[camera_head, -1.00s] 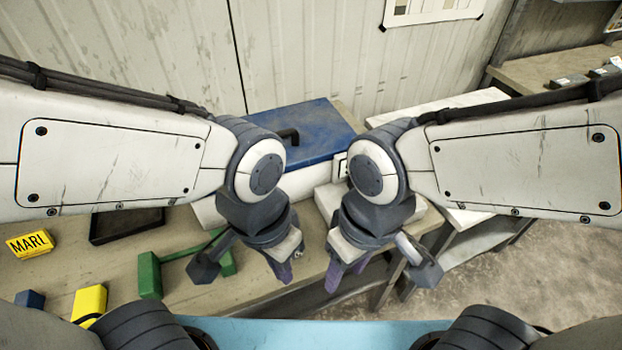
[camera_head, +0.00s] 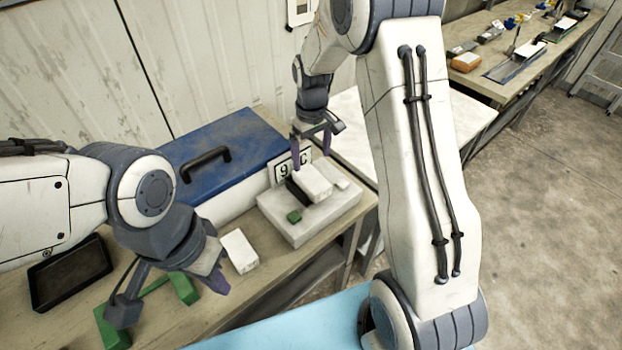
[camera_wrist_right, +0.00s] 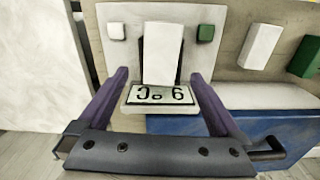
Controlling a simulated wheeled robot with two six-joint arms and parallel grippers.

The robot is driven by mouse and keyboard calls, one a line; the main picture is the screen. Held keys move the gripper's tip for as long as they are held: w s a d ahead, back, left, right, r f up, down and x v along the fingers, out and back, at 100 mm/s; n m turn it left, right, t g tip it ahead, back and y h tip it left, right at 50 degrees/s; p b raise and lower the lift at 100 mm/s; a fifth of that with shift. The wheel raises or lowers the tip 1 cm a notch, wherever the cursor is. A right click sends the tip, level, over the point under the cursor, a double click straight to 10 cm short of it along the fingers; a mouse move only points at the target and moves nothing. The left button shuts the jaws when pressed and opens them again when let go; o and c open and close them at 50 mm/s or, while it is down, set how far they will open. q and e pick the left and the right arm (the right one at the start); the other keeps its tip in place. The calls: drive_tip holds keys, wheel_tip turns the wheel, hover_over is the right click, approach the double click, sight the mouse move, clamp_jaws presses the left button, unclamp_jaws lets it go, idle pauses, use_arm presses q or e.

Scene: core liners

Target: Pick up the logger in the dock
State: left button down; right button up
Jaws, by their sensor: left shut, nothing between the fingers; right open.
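A white box-shaped logger (camera_head: 314,181) sits in a black slot on the pale grey dock (camera_head: 325,221); in the right wrist view the logger (camera_wrist_right: 162,50) stands centred ahead, between the lines of the fingers. A sign reading "9" and "C" (camera_head: 285,170) is at the dock's back and appears upside down in the wrist view (camera_wrist_right: 158,95). My right gripper (camera_head: 312,153) is open and empty, its purple fingers just behind and above the logger; contact cannot be told. My left gripper (camera_head: 217,278) is shut and empty over the table at left.
A similar white block (camera_head: 239,251) lies loose left of the dock. A blue case (camera_head: 235,145) with a black handle stands behind. A green bracket (camera_head: 112,328) and black tray (camera_head: 70,272) lie at left. Small green (camera_head: 294,216) and pale blocks flank the logger.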

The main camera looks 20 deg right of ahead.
sight(311, 178)
wheel_tip(311, 178, down, 3)
drive_tip(key=shift+r+p, duration=0.1)
drive_tip(key=shift+p, duration=0.2)
wheel_tip(311, 178, down, 4)
drive_tip(key=shift+s+f+p, duration=0.1)
drive_tip(key=shift+s+p, duration=0.05)
drive_tip(key=shift+p, duration=1.05)
drive_tip(key=shift+f, duration=0.55)
drive_tip(key=c, duration=1.3)
drive_tip(key=shift+c, duration=0.5)
drive_tip(key=shift+r, duration=0.15)
